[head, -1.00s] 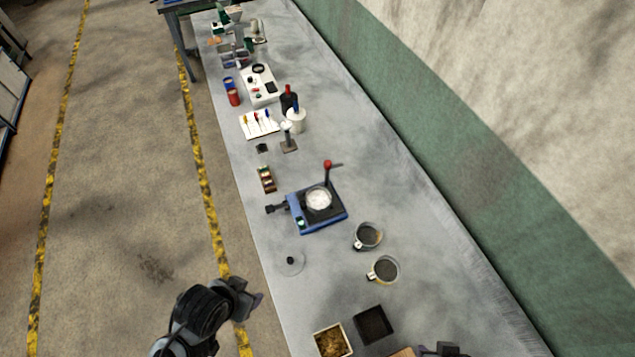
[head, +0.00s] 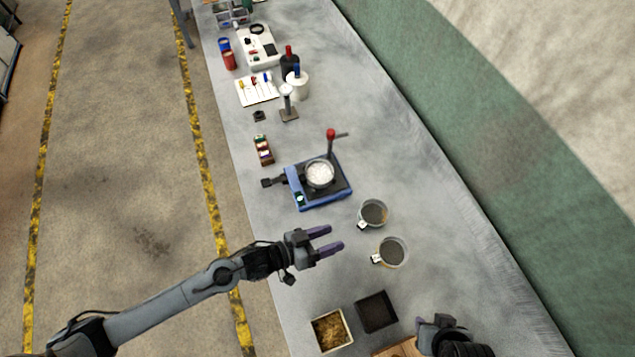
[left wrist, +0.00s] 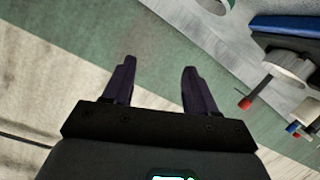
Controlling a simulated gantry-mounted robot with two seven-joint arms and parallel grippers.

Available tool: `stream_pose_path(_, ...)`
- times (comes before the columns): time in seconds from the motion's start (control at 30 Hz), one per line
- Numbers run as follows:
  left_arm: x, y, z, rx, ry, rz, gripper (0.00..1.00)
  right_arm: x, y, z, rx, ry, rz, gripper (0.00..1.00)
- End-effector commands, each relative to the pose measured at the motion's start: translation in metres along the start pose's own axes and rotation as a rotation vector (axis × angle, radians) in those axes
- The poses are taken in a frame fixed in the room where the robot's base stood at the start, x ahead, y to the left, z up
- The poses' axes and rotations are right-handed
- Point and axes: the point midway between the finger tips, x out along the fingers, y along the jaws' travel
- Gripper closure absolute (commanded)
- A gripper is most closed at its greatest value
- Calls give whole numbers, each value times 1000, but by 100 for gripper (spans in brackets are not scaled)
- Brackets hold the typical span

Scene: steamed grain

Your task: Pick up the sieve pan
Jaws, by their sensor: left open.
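Two round metal pans with dark insides and small pale tabs stand on the grey table: an upper one (head: 373,212) and a lower one (head: 392,252). I cannot tell which is the sieve pan. My left gripper (head: 335,238) is open and empty, just left of both pans and apart from them. Its two fingers (left wrist: 160,66) show spread in the left wrist view, with nothing between them. My right gripper (head: 420,322) is at the lower right, below the pans; its jaws are too unclear to read.
A blue device (head: 322,204) with a white-filled bowl and red-knobbed lever stands up-left of the pans. A dark square tray (head: 376,312) and a box of brown grain (head: 331,330) lie below. The table right of the pans is clear.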

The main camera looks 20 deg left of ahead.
Motion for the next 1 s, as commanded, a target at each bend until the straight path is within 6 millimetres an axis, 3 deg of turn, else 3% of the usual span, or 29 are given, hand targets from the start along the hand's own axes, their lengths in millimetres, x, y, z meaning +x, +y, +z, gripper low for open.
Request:
stream_pose_path(0.03,5,-39,31,56,-23,48,43,33,-1,10,1,-1,-1,67)
stream_pose_path(0.13,-3,-98,50,133,-66,109,43,61,-2,19,2,-2,-2,67)
stream_pose_path(0.3,-29,-198,40,263,-126,100,43,98,-4,30,2,-1,-3,67)
stream_pose_path(0.4,-43,-239,21,328,-139,68,43,112,-4,35,2,0,-2,67)
stream_pose_path(0.5,-52,-265,2,376,-141,38,43,122,-4,38,0,0,-1,67)
stream_pose_path(0.67,-55,-282,-17,417,-136,12,43,127,-3,40,-5,0,3,67)
stream_pose_path(1.0,-14,-285,-17,423,-134,6,43,126,-2,39,-8,2,6,67)
